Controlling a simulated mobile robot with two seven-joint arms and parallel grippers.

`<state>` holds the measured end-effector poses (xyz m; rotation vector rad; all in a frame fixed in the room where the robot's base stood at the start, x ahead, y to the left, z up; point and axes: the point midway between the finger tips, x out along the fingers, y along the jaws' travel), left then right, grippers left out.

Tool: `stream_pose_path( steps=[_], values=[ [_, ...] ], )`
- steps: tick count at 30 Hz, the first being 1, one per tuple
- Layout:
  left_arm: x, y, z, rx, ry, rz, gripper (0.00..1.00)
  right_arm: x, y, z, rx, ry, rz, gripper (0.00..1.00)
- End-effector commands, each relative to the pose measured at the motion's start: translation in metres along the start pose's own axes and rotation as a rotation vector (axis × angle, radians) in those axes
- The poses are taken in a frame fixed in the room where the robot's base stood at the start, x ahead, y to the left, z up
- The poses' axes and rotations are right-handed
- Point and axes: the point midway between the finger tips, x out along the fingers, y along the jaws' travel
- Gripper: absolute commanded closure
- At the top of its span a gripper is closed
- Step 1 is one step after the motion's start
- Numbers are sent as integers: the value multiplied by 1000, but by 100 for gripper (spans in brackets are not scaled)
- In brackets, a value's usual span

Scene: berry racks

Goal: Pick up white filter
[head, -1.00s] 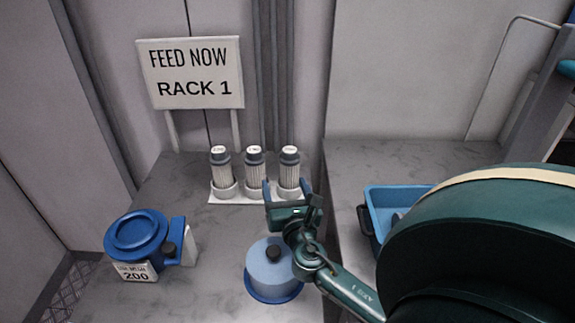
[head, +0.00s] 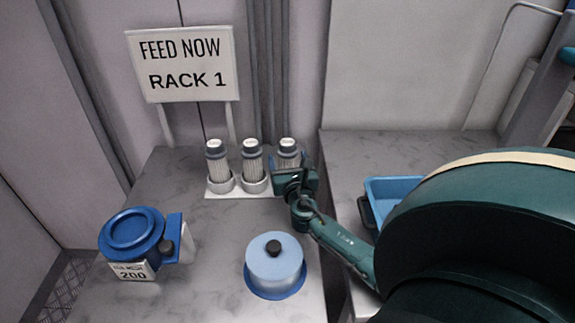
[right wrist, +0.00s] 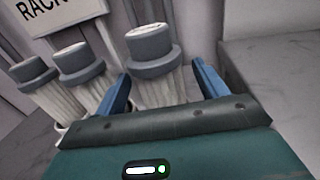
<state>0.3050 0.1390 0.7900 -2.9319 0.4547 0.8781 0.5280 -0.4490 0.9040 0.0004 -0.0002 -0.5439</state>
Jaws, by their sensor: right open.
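Three white pleated filters with grey caps stand upright in a row in a white holder (head: 237,194) on the grey counter. They are the left filter (head: 217,168), the middle filter (head: 252,165) and the right filter (head: 288,157). My right gripper (head: 291,164) is at the right filter and hides its lower part. In the right wrist view the open blue fingers stand on either side of the right filter (right wrist: 158,85), below its grey cap. I cannot tell whether they touch it. My left gripper is not in view.
A light blue lidded pot (head: 275,262) stands front centre. A blue bin (head: 388,188) is at the right. A "FEED NOW RACK 1" sign (head: 184,65) stands behind. Bare counter lies between scale and pot.

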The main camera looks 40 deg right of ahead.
Motion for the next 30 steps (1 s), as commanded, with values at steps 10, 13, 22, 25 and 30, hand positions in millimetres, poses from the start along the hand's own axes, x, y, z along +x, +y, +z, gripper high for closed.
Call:
stream_pose_path(
  steps=[10, 13, 22, 25, 30],
  values=[
    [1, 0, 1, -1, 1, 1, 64, 32, 1, -1, -1, -1, 1, 28],
    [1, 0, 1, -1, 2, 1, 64, 31, 1, -1, -1, -1, 1, 28],
    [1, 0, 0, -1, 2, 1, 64, 31, 1, -1, 0, 0, 1, 48],
    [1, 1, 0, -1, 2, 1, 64, 31, 1, -1, 0, 0, 1, 56],
    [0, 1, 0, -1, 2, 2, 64, 31, 1, -1, 0, 0, 1, 70]
  ],
)
